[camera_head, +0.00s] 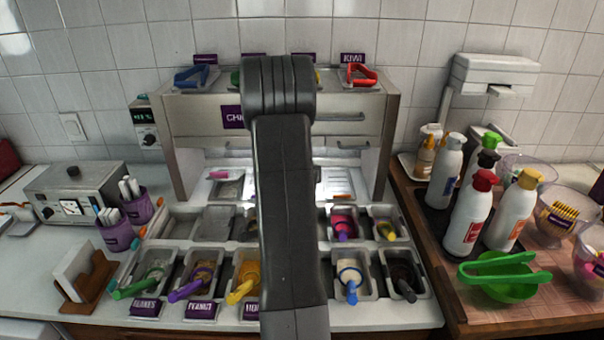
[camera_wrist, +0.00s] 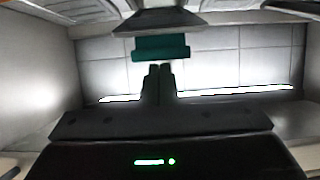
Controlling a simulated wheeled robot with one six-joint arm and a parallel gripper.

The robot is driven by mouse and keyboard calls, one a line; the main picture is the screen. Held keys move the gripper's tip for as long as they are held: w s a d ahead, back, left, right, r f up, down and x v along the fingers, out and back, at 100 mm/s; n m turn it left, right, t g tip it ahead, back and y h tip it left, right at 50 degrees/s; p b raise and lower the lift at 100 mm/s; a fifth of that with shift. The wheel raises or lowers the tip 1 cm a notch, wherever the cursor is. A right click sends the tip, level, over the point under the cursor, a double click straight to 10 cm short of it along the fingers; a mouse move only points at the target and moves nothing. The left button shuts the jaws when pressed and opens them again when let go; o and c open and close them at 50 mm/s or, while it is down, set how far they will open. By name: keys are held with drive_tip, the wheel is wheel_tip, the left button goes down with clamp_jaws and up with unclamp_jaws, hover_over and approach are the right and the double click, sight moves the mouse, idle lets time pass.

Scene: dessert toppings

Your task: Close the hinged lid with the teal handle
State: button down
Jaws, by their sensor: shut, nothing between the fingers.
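The teal handle (camera_wrist: 160,47) shows in the upper middle of the wrist view as a short wide block. A grey lid-like part (camera_wrist: 155,19) adjoins it at the top of that view; its hinge and full outline are not clear. My gripper (camera_wrist: 159,70) is shut and empty, its dark fingertips just below the handle in the picture. I cannot tell whether they touch it. In the head view my arm covers the middle of the station, and I cannot make out the teal handle or my fingertips there.
A metal topping station (camera_head: 180,150) fills the middle, with several tubs and coloured scoops in front. Sauce bottles (camera_head: 468,215) and a green bowl (camera_head: 503,278) stand at right. A toaster-like box (camera_head: 75,190) stands left.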

drive_tip(key=shift+t, duration=0.5)
drive_tip(key=f+b, duration=0.1)
drive_tip(key=b, duration=0.1)
drive_tip(key=s+f+b, duration=0.1)
drive_tip(key=b, duration=0.2)
drive_tip(key=s+f+b, duration=0.1)
drive_tip(key=f+b, duration=0.1)
drive_tip(key=shift+b, duration=0.3)
drive_tip(key=shift+s, duration=0.1)
